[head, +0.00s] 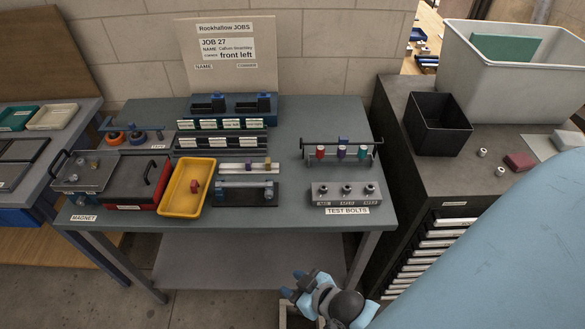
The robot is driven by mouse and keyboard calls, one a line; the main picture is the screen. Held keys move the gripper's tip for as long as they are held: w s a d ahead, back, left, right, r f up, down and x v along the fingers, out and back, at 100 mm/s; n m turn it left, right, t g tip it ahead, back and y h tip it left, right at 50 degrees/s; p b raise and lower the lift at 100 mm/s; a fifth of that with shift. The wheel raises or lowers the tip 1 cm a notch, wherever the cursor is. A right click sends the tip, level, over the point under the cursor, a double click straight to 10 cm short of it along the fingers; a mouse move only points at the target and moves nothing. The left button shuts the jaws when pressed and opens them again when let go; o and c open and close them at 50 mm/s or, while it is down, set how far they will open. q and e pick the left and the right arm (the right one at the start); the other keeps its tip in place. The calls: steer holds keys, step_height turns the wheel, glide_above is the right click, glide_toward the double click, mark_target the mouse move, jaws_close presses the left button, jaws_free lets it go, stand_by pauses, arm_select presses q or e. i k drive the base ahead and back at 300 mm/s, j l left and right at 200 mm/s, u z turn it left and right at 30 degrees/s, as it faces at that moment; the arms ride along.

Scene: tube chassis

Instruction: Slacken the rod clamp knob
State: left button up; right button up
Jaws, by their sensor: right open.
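A black-based fixture (232,202) with a light rod and end blocks lies at the front middle of the grey table (290,214). A rack with a dark cross rod (311,150) stands at the right of the table and carries red, purple and green handled pieces. I cannot tell which small part is the rod clamp knob. My right gripper (291,283) is open and empty, in front of the table's front edge, apart from both fixtures. My left gripper is not in view.
A test bolts block (346,203) sits at the front right of the table. A yellow tray (169,204), a red box (143,202) and a job board (227,72) are on it too. A black bin (437,125) and a white crate (500,75) stand on the right cabinet.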

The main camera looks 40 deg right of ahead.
mark_target(268, 194)
steer(key=k+l, duration=0.15)
steer(key=l, duration=0.2)
steer(key=k+l, duration=0.15)
steer(key=l, duration=0.15)
steer(key=k+l, duration=0.1)
steer(key=l, duration=0.25)
steer(key=k+l, duration=0.15)
steer(key=l, duration=0.15)
steer(key=k+l, duration=0.15)
steer(key=l, duration=0.2)
